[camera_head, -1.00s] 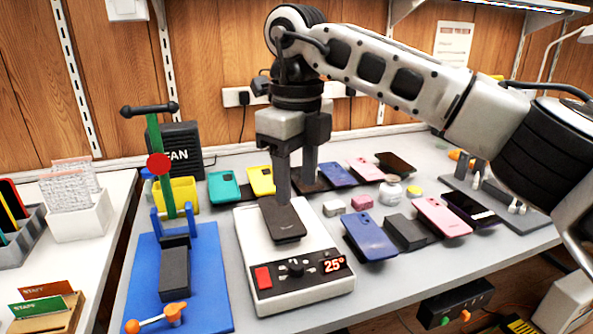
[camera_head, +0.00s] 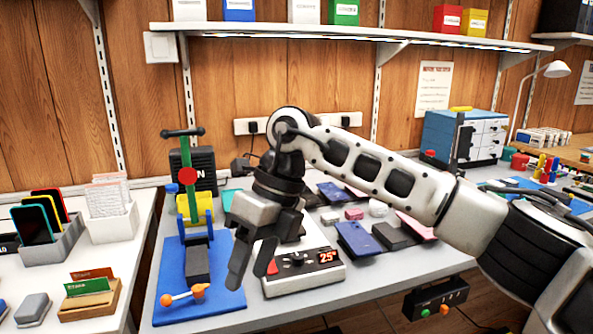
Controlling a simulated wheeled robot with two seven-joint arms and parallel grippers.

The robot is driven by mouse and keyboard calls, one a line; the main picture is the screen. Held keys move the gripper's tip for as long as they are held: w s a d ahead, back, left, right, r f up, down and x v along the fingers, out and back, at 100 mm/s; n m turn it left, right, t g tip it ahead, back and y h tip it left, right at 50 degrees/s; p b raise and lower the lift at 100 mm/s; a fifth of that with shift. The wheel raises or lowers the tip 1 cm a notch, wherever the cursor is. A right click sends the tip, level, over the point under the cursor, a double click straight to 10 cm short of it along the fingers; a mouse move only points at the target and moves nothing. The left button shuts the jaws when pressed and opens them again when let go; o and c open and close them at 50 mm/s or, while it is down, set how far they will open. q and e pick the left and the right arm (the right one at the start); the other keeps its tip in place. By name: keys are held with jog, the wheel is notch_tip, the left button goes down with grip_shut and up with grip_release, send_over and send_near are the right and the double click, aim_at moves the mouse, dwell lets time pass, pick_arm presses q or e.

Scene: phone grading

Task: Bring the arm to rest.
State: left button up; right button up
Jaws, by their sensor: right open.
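My right gripper (camera_head: 254,262) hangs in the middle of the view, its two dark fingers apart and pointing down, with nothing between them. It is in front of the white heating plate (camera_head: 308,280) with the red 25° display and hides the plate's left part and most of its top. I cannot see whether a phone lies on that top. My right arm reaches in from the lower right, bent at the elbow above the bench. My left gripper is not in view.
A blue mat (camera_head: 220,308) with a green-and-red press (camera_head: 190,190) stands left of the gripper. Several phones, including a blue one (camera_head: 358,241), lie on the grey bench to the right. A shelf (camera_head: 330,38) runs above. A grey phone rack (camera_head: 62,250) is at far left.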

jog(key=s+a+r+m+g+y+p, duration=0.4)
jog(key=s+a+y, duration=0.5)
jog(key=y, duration=0.6)
jog(key=w+d+f+m+t+h+p, duration=0.1)
jog(key=w+d+f+m+t+h, duration=0.1)
jog(key=d+m+t, duration=0.5)
jog(key=w+d+f+m+t+h, duration=0.25)
jog(key=m+t, duration=0.65)
jog(key=m, duration=0.5)
jog(key=w+d+f+m+t+h+p, duration=0.1)
jog(key=w+d+f+m+t, duration=0.15)
jog(key=d+m+t, duration=0.45)
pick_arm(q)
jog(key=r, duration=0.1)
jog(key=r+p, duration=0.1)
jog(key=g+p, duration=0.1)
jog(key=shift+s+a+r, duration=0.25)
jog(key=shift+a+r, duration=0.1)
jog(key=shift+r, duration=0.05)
pick_arm(e)
jog(key=s+d+f+m+g+h, duration=0.3)
jog(key=s+d+f+m+h, duration=0.2)
jog(key=f, duration=0.4)
jog(key=s+d+f+m+g+h, duration=0.2)
jog(key=s+d+f+m+h, duration=0.3)
jog(key=s+d+f+m, duration=0.2)
notch_tip(320, 180, down, 2)
jog(key=shift+s+d+f+m+g, duration=0.15)
jog(key=shift+s+d+m+g, duration=0.25)
jog(key=shift+s+m, duration=0.6)
